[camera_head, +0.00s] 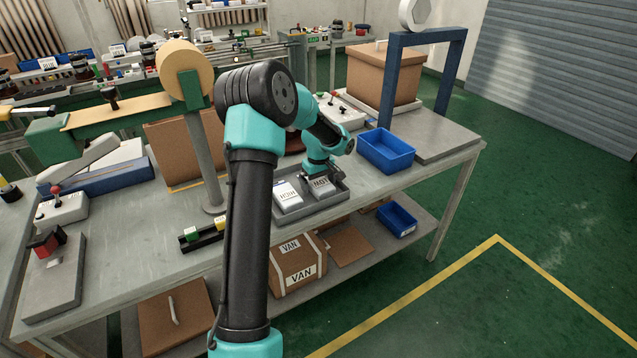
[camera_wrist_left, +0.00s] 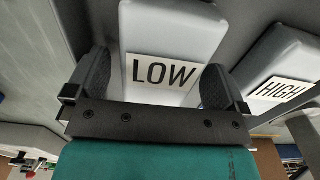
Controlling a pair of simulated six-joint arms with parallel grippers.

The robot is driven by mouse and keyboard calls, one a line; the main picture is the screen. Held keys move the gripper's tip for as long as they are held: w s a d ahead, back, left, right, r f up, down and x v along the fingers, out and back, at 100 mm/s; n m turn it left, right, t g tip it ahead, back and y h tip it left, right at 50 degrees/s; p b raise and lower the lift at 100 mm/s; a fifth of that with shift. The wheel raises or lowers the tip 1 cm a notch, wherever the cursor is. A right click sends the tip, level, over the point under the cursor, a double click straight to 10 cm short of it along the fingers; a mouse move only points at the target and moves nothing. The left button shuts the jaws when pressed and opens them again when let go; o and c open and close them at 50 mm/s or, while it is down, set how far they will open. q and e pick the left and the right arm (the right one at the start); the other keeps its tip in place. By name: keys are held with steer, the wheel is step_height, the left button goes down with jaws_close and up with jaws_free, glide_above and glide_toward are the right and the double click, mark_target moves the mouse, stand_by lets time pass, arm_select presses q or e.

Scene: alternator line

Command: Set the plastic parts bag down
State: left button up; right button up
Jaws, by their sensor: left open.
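In the head view my left gripper (camera_head: 319,170) is over the dark shallow tray (camera_head: 293,214) on the bench, partly hidden by its own wrist. In the left wrist view my left gripper (camera_wrist_left: 155,80) is open, with one finger on each side of a pale grey piece marked LOW (camera_wrist_left: 165,45). I cannot tell if the fingers touch it. The LOW piece (camera_head: 322,187) also shows in the head view. A second pale piece marked HIGH (camera_head: 287,196) lies beside it in the tray; it also shows in the wrist view (camera_wrist_left: 285,75). I cannot make out which thing is the plastic parts bag.
A blue bin (camera_head: 386,151) stands right of the tray. A tan roll on a post (camera_head: 185,70) stands to the left. A large brown box (camera_head: 383,77) sits behind, near a blue frame (camera_head: 447,75).

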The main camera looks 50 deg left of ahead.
mark_target(319, 181)
arm_select(q)
step_height(319, 181, up, 12)
stand_by(0.5)
stand_by(0.6)
